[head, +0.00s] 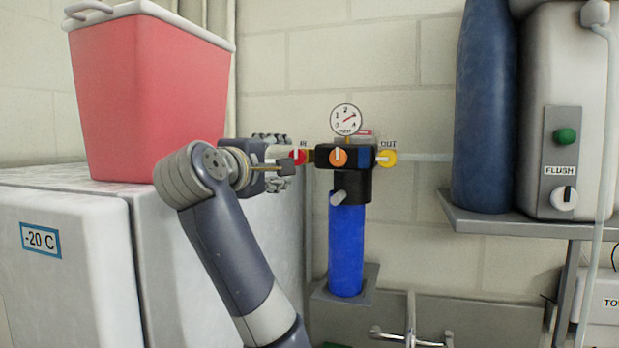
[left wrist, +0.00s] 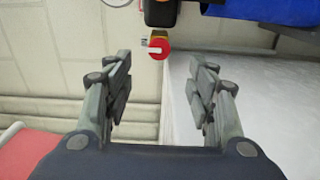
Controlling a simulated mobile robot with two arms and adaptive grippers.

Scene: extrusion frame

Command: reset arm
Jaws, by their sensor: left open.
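My left arm reaches in from below in the head view, with its left gripper (head: 280,167) beside the red IN knob (head: 298,157). In the left wrist view the left gripper (left wrist: 162,90) is open and empty, its two fingers apart. The red knob (left wrist: 159,49) with a white bar shows ahead between and beyond the fingertips, apart from them. The knob sits on the left of a black valve block, with an orange knob (head: 338,157) in the middle and a yellow OUT knob (head: 386,158) on the right. My right gripper is not in view.
A blue filter canister (head: 346,250) hangs under the valve block, with a gauge (head: 346,119) above. A red cooler (head: 150,95) stands on the white freezer (head: 65,270) at left. At right a shelf (head: 500,222) holds a dark blue tank (head: 485,110) and a FLUSH unit (head: 565,80). A faucet (head: 411,325) is below.

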